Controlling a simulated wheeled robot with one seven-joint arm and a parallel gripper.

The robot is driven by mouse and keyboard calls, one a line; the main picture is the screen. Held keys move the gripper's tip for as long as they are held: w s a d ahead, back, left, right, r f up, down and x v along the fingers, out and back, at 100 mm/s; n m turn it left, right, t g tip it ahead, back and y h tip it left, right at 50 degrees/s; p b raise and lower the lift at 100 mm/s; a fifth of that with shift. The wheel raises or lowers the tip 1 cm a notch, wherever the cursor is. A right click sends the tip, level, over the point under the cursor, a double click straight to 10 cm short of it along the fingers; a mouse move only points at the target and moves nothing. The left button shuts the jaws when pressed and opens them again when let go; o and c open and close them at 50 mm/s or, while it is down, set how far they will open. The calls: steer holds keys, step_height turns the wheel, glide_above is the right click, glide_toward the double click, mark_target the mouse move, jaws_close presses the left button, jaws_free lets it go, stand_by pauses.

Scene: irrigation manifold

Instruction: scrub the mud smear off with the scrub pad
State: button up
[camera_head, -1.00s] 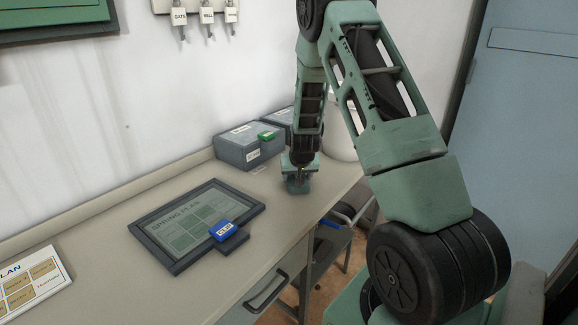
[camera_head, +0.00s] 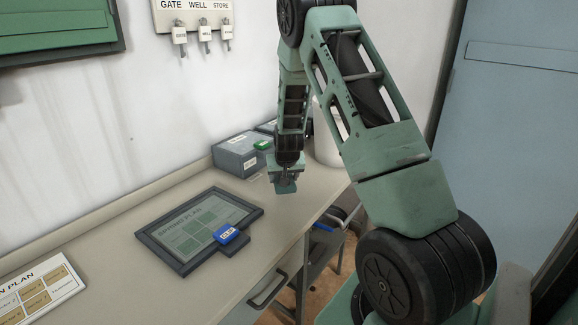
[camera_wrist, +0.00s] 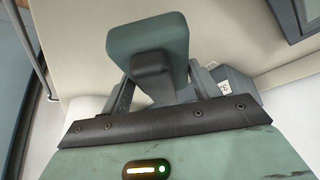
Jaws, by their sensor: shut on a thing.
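My gripper (camera_head: 284,172) is shut on the scrub pad (camera_head: 286,187), a teal-green block with a dark grip. The pad points down over the right end of the counter, beside the grey boxes; I cannot tell whether it touches the top. In the wrist view the scrub pad (camera_wrist: 150,38) sits beyond the jaws, which close on its dark grip. I cannot make out a mud smear in either view; the pad or arm may hide it.
A grey box (camera_head: 238,156) with a green item (camera_head: 262,145) stands against the wall, and a white container (camera_head: 326,148) behind my arm.

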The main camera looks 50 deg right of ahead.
steer(key=shift+r+p, duration=0.95)
steer(key=shift+r, duration=0.7)
